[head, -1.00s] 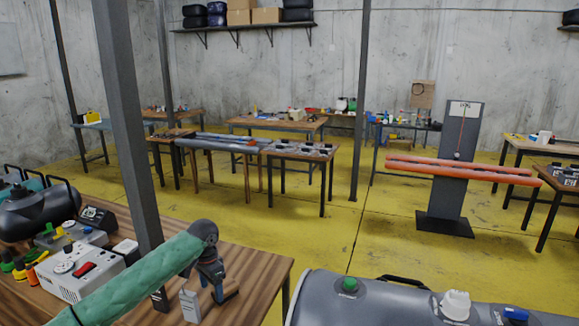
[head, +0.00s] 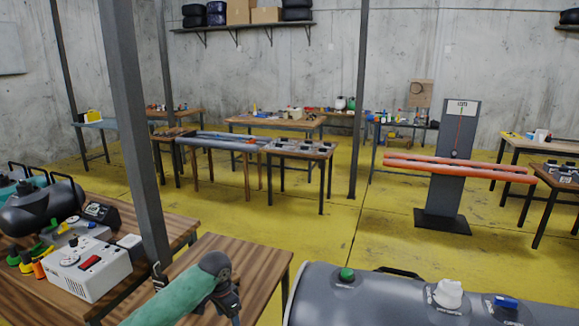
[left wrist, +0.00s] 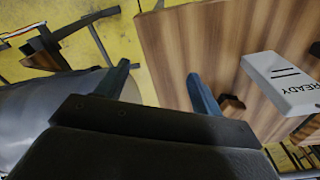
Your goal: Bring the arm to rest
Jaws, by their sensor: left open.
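My left arm, in a green sleeve, comes in from the bottom left of the head view. Its gripper (head: 230,302) is low, over the right end of the near wooden table (head: 265,262). The left wrist view shows its two fingers (left wrist: 159,72) spread apart with nothing between them. A white box marked READY (left wrist: 285,85) lies to the right of the fingers in that view, apart from them. My right gripper is not in view.
A grey tube (head: 400,310) with green, white and blue fittings lies close on the right. A white control box (head: 88,268) stands on the left table. A dark post (head: 135,130) rises behind my arm.

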